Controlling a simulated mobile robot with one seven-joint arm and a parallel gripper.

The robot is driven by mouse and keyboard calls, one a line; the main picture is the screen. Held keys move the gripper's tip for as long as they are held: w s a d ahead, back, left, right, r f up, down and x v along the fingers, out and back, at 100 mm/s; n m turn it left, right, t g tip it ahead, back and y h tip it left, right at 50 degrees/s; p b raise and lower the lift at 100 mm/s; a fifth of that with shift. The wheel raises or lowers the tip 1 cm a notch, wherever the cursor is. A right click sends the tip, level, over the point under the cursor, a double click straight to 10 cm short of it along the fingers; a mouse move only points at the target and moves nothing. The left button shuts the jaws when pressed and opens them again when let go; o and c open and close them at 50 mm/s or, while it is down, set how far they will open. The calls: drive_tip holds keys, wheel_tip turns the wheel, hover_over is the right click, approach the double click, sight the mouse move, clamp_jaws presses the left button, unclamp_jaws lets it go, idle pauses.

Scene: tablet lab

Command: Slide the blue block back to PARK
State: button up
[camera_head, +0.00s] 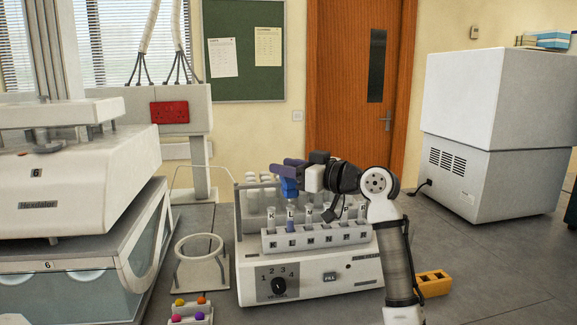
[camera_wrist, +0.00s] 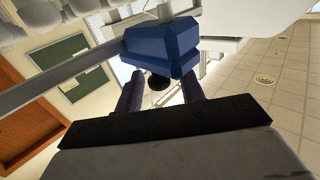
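The blue block (camera_head: 289,187) sits above the back of the tube rack, near the tube at L. In the wrist view the blue block (camera_wrist: 160,42) is at the top centre, beside a long grey bar (camera_wrist: 65,75). My gripper (camera_head: 288,166) is at the block, its purple fingers just above it in the head view. In the wrist view the fingers of my gripper (camera_wrist: 161,82) stand apart, with their tips meeting the block's outline. I cannot tell whether they press on it. The PARK mark cannot be made out.
The white dispenser (camera_head: 330,281) has a dial and a FILL button. Its lettered rack (camera_head: 318,239) holds several tubes. A ring stand (camera_head: 202,262) and a rack of coloured balls (camera_head: 192,315) stand to the left. Grey bench is clear further right.

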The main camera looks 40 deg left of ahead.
clamp_jaws()
drive_tip(key=shift+s+a, duration=0.2)
drive_tip(key=s+a, duration=0.5)
drive_tip(key=s, duration=0.1)
drive_tip(key=shift+s+a, duration=0.2)
drive_tip(key=shift+s, duration=0.05)
unclamp_jaws()
drive_tip(key=shift+s+a, duration=0.1)
drive_tip(key=shift+a, duration=0.05)
